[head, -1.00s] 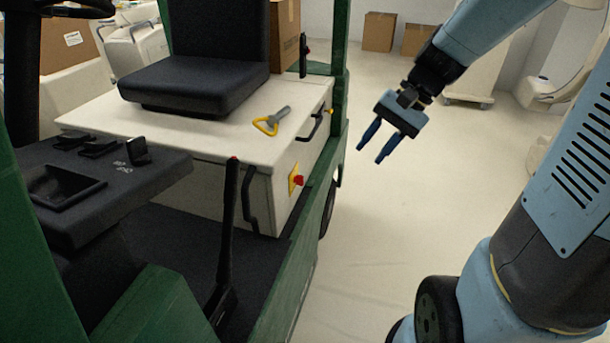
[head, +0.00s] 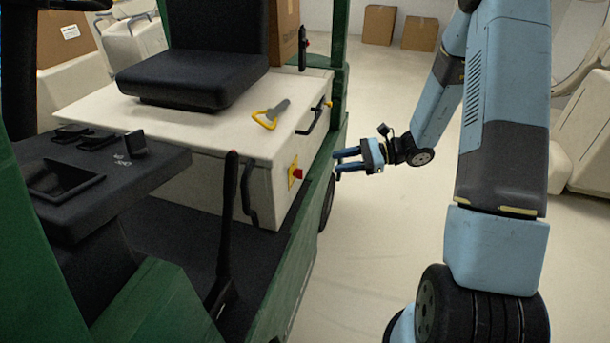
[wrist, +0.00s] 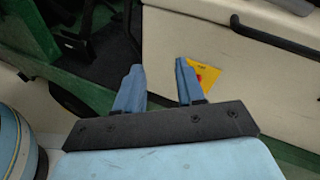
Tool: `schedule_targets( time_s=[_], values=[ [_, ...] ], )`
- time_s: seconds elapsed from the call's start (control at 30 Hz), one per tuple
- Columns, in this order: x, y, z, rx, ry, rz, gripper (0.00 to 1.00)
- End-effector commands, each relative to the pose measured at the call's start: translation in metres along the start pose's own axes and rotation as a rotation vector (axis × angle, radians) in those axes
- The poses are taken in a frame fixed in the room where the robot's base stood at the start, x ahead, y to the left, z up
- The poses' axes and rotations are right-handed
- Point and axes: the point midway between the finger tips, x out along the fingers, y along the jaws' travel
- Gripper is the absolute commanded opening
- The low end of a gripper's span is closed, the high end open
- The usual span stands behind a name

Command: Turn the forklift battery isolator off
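My gripper (head: 337,161) is open and empty. It is beside the forklift, to the right of the isolator and apart from it, with its fingers pointing left towards the truck.
A black lever (head: 228,215) stands left of the isolator, and black handles (head: 247,195) are fixed to the cover. A yellow-handled grey tool (head: 270,115) lies on top. A green post (head: 340,60) rises behind. The floor (head: 375,250) right of the truck is clear.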

Motion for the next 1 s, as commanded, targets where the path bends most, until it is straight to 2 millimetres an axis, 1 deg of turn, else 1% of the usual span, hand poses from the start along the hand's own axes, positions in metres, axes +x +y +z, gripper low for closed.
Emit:
schedule_targets(
  time_s=[0.03, 0.3, 0.4, 0.5, 0.63, 0.77, 0.87, 1.0],
  values=[
    [0.002, -0.001, -0.016, 0.043, -0.021, -0.037, 0.38],
    [0.004, -0.007, -0.089, 0.224, -0.11, -0.243, 0.38],
    [0.002, -0.007, -0.111, 0.271, -0.129, -0.303, 0.38],
    [0.002, -0.006, -0.125, 0.303, -0.141, -0.344, 0.38],
    [0.002, -0.006, -0.134, 0.323, -0.149, -0.371, 0.38],
    [0.009, -0.008, -0.135, 0.327, -0.151, -0.376, 0.38],
    [0.021, -0.013, -0.134, 0.326, -0.151, -0.373, 0.38],
    [0.043, -0.022, -0.132, 0.325, -0.151, -0.372, 0.38]
  ],
)
